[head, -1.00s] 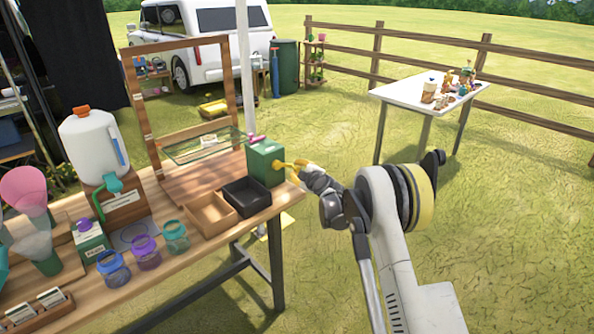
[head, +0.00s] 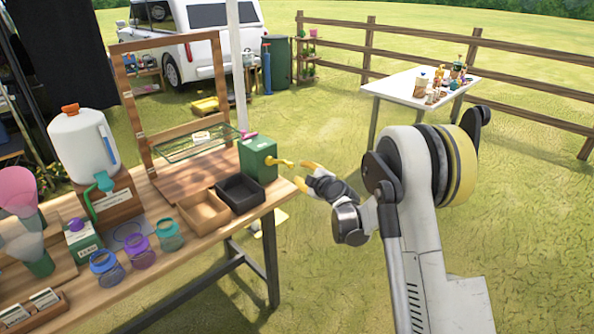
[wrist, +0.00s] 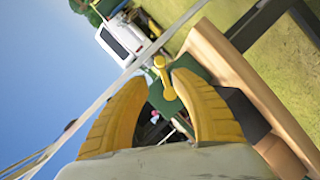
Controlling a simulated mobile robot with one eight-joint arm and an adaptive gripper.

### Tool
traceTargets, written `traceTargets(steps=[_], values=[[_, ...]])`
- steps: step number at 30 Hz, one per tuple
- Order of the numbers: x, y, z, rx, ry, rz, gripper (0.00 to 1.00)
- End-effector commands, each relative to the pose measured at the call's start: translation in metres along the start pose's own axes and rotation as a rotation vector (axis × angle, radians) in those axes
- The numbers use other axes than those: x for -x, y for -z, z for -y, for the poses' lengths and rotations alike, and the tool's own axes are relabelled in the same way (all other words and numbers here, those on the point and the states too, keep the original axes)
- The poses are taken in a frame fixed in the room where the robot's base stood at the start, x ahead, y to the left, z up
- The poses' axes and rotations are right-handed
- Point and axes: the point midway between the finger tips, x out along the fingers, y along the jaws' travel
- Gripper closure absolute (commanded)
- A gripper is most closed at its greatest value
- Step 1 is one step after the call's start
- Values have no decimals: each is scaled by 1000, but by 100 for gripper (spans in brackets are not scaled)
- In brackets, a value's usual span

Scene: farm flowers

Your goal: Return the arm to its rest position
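My gripper (head: 303,175) is open and empty. It is beyond the right end of the wooden workbench (head: 225,228), at about the height of a green box with a yellow knob or handle. In the head view a small gap shows between the yellow fingers and the yellow handle (head: 280,162). In the wrist view the two curved yellow fingers (wrist: 163,82) stand apart, and the handle of the green box (wrist: 160,95) shows between and beyond them. My arm is folded, with its elbow raised at the right of the head view.
A black tray (head: 240,194) and a wooden tray (head: 203,212) sit beside the green box (head: 257,160). Several jars, a white jug (head: 85,145) and a wooden frame (head: 127,97) stand on the bench. A white table (head: 400,88) stands behind my arm. Grass at right is open.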

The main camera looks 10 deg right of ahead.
Motion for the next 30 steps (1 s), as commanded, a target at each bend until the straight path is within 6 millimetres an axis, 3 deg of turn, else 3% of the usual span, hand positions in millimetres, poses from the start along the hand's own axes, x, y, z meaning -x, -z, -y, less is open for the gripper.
traceTargets(steps=[12,17,20,23,30], values=[[8,0,0,-1,1,0,70],[23,15,-10,-45,28,4,70],[50,37,-23,-123,71,18,70],[89,61,-34,-229,126,48,70],[199,103,-33,-492,236,176,70]])
